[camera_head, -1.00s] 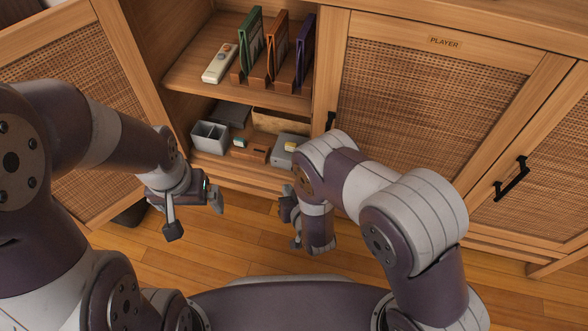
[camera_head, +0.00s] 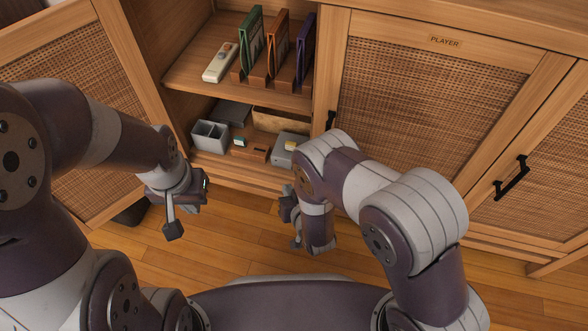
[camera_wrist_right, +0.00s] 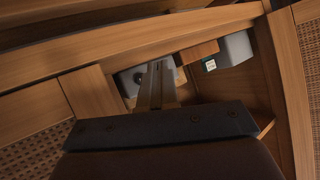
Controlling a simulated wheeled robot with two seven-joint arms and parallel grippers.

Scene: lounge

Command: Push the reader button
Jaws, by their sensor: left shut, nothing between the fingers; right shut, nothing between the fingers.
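The grey box with a cream button on top (camera_head: 288,149), which looks like the reader, sits at the right end of the lower shelf in the open cabinet bay. My right arm partly hides it in the head view. In the right wrist view, the grey box (camera_wrist_right: 128,82) lies behind my right gripper (camera_wrist_right: 158,72), whose shut fingers point at it and hide its middle; contact cannot be told. The right gripper is also partly seen in the head view (camera_head: 288,210), below and in front of the shelf. My left gripper (camera_head: 186,205) is shut and empty, in front of the bay's left side.
A grey two-part holder (camera_head: 209,137) and a wooden block (camera_head: 258,150) with a green-topped piece (camera_head: 239,141) stand left of the box. A remote (camera_head: 220,62) and upright cases (camera_head: 277,48) are on the upper shelf. An open woven door (camera_head: 60,130) stands left; a closed door marked PLAYER (camera_head: 430,100) is right.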

